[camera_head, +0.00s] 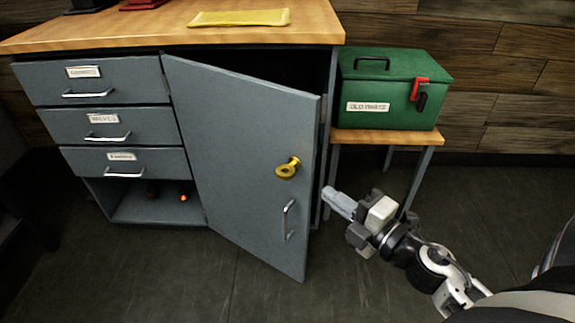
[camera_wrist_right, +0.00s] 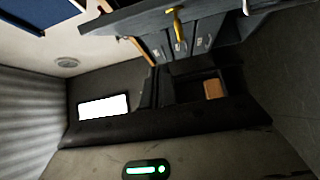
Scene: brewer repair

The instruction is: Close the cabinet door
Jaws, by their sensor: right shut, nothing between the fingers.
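The grey cabinet door (camera_head: 235,140) stands ajar in the head view. Its left side meets the drawer stack and its right edge is swung out, with a dark gap above it. A yellow round key or knob (camera_head: 288,167) and a silver handle (camera_head: 289,220) are on its front. In the right wrist view the door (camera_wrist_right: 135,22) crosses the top, with the yellow part (camera_wrist_right: 177,22) on it. My right gripper (camera_head: 330,193) is shut and empty, just right of the door's free edge; I cannot tell if it touches. My left gripper is not in view.
A green box (camera_head: 385,95) stands on a small side table (camera_head: 390,136) right of the cabinet. Three closed drawers (camera_head: 90,83) and an open shelf (camera_head: 155,208) are left of the door. A yellow cloth or folder (camera_head: 240,18) lies on the worktop (camera_head: 75,32). Floor in front is clear.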

